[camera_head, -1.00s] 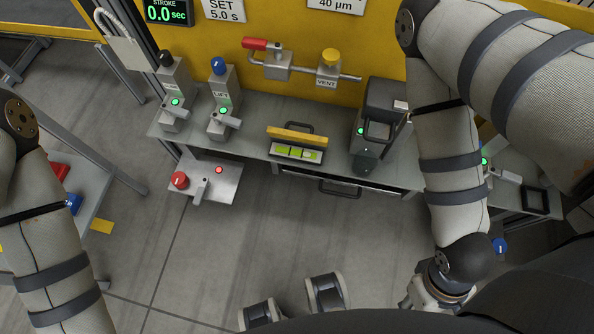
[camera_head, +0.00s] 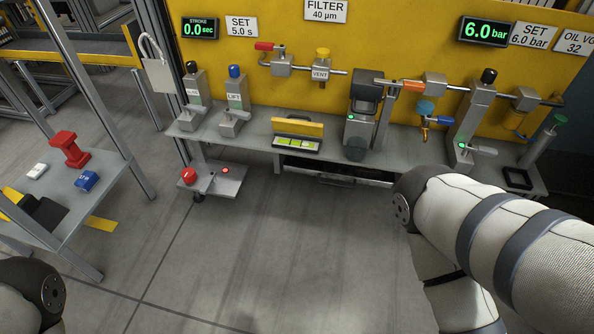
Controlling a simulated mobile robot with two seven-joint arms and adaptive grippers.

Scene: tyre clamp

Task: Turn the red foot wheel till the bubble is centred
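The red foot wheel (camera_head: 189,175) is at the left end of a low grey plate (camera_head: 222,182), below the bench's left end. A dark round foot (camera_head: 198,197) shows beneath it. A yellow-topped spirit level (camera_head: 298,128) lies on the bench, with its green-yellow vial (camera_head: 297,143) facing me. The bubble is too small for me to tell its place exactly. Part of my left arm shows at the bottom left and part of my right arm at the lower right. Both grippers are outside the picture, and nothing of mine touches the wheel.
The grey bench (camera_head: 265,130) carries several valves and a black device (camera_head: 362,125) against a yellow panel (camera_head: 400,60). A red lamp (camera_head: 225,170) glows on the low plate. A side table (camera_head: 110,180) with red and blue parts stands at left. The floor (camera_head: 270,250) in front is clear.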

